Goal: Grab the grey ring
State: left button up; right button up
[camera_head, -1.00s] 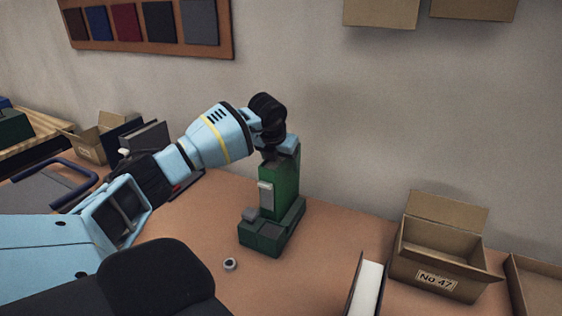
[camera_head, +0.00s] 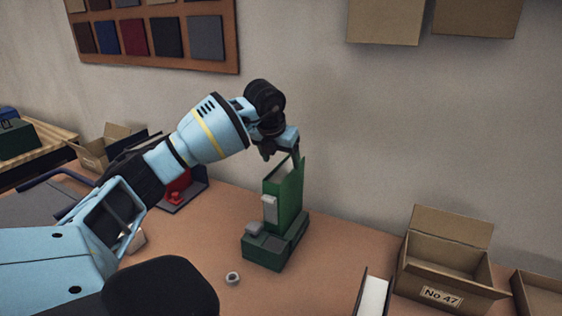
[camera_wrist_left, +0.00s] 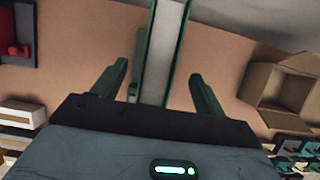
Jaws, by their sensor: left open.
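The grey ring (camera_head: 232,278) is small and lies flat on the brown table, in front of and a little left of a green stand. It does not show in the left wrist view. My right gripper is not in view.
An open cardboard box marked No 47 (camera_head: 441,297) stands at the right. A red object (camera_head: 178,188) sits behind my left arm. The table around the ring is clear.

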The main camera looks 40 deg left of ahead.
aim_at(234, 282)
jog(key=k, duration=1.5)
